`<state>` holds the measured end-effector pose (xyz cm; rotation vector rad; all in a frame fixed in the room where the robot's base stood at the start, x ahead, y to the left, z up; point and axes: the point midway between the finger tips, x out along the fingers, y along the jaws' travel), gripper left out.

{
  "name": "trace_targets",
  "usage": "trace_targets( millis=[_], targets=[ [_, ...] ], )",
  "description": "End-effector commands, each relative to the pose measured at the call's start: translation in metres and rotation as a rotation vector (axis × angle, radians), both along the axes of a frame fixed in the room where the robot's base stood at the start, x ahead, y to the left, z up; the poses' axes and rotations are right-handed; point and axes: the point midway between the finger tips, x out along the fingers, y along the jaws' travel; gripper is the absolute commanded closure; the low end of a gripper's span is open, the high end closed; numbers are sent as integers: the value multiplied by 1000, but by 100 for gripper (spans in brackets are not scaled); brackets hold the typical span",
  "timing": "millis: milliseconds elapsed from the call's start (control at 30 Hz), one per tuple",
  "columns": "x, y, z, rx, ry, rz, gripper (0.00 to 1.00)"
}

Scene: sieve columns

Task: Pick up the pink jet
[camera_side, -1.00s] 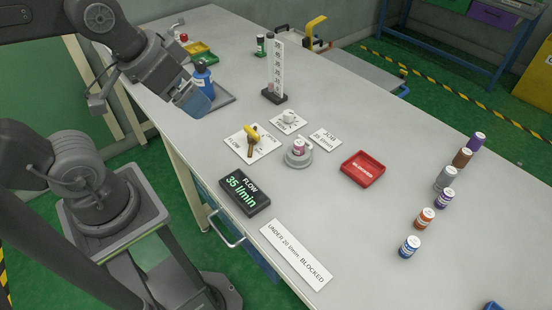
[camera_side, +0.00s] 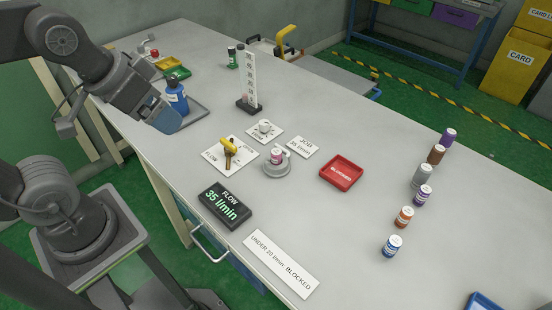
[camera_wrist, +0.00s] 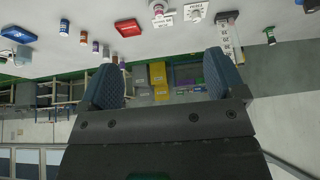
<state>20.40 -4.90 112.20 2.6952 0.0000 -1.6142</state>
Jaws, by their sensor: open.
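The pink jet (camera_side: 277,157) is a small canister with a pink body and a white top. It stands upright in a round grey holder (camera_side: 278,169) near the middle of the bench. It also shows at the top of the wrist view (camera_wrist: 158,9). My gripper (camera_side: 166,117) is over the left side of the bench, well left of the jet and apart from it. In the wrist view its two blue pads are spread with nothing between them (camera_wrist: 165,82).
A blue bottle (camera_side: 176,99) on a grey tray stands close beside my gripper. Several coloured canisters (camera_side: 404,217) stand in a row at right.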

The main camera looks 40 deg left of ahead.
Motion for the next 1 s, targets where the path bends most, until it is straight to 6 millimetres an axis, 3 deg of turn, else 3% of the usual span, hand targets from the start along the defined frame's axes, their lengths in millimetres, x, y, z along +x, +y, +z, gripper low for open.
trace_targets(
  millis=[300,633,767,1000],
  targets=[
    [0,0,0,0,0,0,40],
    [10,0,3,31,22,-54,40],
    [38,-1,7,113,78,-203,40],
    [115,-6,-4,293,214,-607,40]
  ],
)
